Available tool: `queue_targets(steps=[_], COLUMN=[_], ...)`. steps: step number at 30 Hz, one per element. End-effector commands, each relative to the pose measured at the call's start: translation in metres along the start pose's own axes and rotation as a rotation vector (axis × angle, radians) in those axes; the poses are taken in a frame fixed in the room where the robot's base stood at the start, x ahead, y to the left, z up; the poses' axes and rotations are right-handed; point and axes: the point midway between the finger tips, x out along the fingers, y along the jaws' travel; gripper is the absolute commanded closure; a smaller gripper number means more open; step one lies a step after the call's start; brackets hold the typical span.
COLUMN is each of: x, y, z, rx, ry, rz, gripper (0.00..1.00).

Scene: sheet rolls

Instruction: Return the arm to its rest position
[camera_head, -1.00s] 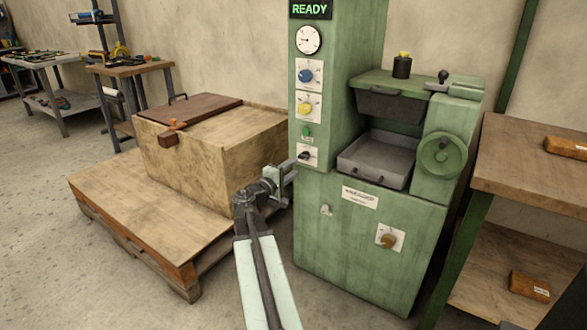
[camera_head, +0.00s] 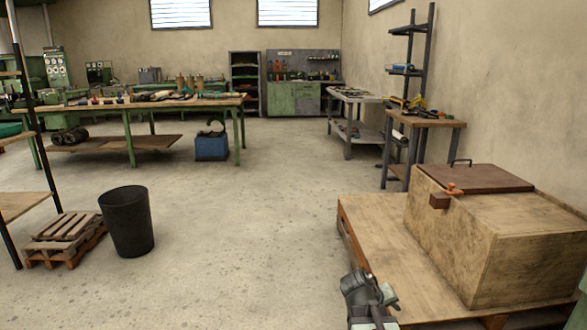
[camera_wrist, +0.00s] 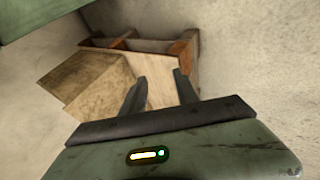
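My arm shows at the bottom of the head view, a dark grey joint beside the front edge of the pallet; the fingers cannot be made out there. In the wrist view, my gripper (camera_wrist: 160,85) has its two dark fingers apart, with nothing between them. Beyond the fingers lie the wooden pallet (camera_wrist: 160,75) and the wooden box (camera_wrist: 95,85), with the floor around them.
The wooden box (camera_head: 450,245) with a brown lid stands on the low pallet (camera_head: 375,225) at right. A black bin (camera_head: 127,222) and stacked small pallets (camera_head: 65,240) are at left. A long workbench (camera_head: 125,112) stands behind. The middle floor is clear.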

Motion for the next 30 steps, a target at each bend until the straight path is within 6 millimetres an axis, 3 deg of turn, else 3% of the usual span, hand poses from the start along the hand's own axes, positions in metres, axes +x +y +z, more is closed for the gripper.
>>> queue_targets(steps=[1, 3, 6, 11, 12, 23, 30], x=[-0.011, -0.023, -0.042, -0.082, -0.099, -0.192, -0.282], y=[-0.029, -0.066, -0.109, -0.164, -0.150, -0.076, -0.006], z=[0.007, 0.019, 0.040, 0.074, 0.070, 0.034, 0.001], rx=[0.010, 0.027, 0.053, 0.071, 0.067, 0.067, 0.066], ry=[-0.026, -0.073, -0.156, -0.319, -0.330, -0.323, -0.322], rz=[-0.086, -0.207, -0.377, -0.646, -0.640, -0.634, -0.633], gripper=[0.64, 0.64, 0.64, 0.64, 0.64, 0.64, 0.64])
